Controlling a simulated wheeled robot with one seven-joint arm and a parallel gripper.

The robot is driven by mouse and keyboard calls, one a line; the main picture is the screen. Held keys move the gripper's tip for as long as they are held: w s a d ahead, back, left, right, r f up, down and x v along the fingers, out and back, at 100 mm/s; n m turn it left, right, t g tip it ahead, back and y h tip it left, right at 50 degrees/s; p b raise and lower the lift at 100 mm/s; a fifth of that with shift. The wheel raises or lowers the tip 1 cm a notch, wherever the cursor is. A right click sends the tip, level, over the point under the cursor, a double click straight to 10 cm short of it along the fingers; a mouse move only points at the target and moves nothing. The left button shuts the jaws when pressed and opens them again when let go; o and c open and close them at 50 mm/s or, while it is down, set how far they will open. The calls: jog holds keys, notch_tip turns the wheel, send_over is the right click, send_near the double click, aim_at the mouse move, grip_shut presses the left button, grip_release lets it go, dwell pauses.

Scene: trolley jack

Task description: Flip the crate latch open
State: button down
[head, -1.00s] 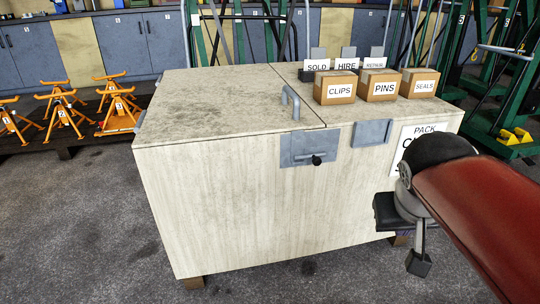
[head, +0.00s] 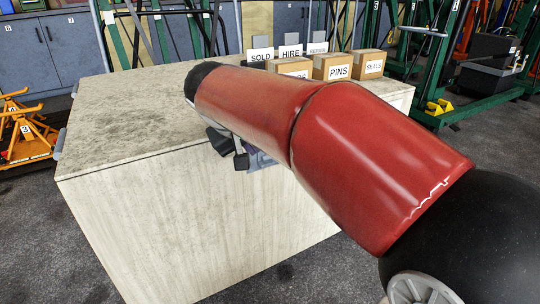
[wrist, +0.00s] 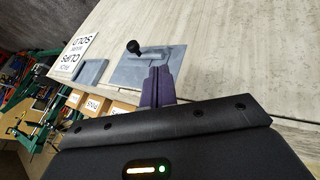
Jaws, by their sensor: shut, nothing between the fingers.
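The pale wooden crate (head: 150,225) fills the middle of the head view. My red arm covers its latch there. In the wrist view the latch is a grey plate (wrist: 128,72) on the crate's front face (wrist: 235,55), with a grey lever (wrist: 165,52) ending in a black knob (wrist: 133,46). The lever lies along the plate. My gripper (wrist: 158,72) has its purple fingers together and empty. Their tips overlap the plate close to the lever in the picture, beside the knob; I cannot tell whether they touch.
A second grey plate (wrist: 91,72) and a white label (wrist: 77,50) sit beside the latch on the front face. Cardboard boxes, including PINS (head: 333,66) and SEALS (head: 369,64), stand on the crate top. Orange stands (head: 28,135) are at left; floor in front is clear.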

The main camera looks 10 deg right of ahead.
jog(key=b, duration=0.2)
send_near(263, 162)
notch_tip(263, 162, down, 4)
jog(key=d, duration=0.2)
jog(key=shift+w+d+f+p, duration=0.1)
jog(key=shift+w+d, duration=0.15)
jog(key=shift+d, duration=0.45)
jog(key=shift+w+d+f+p, duration=0.15)
jog(key=shift+w+d, duration=0.15)
jog(key=shift+d, duration=0.4)
jog(key=shift+w+d+f+p, duration=0.1)
jog(key=shift+w+d, duration=0.15)
jog(key=shift+d, duration=0.5)
jog(key=shift+w+d+p, duration=0.1)
jog(key=shift+w+d, duration=0.1)
jog(key=shift+d, duration=0.55)
jog(key=shift+w+d+p, duration=0.15)
jog(key=shift+w+d, duration=0.1)
jog(key=shift+d, duration=0.45)
jog(key=shift+w+d+p, duration=0.1)
jog(key=shift+w+d, duration=0.1)
jog(key=shift+d, duration=0.55)
jog(key=shift+a, duration=0.1)
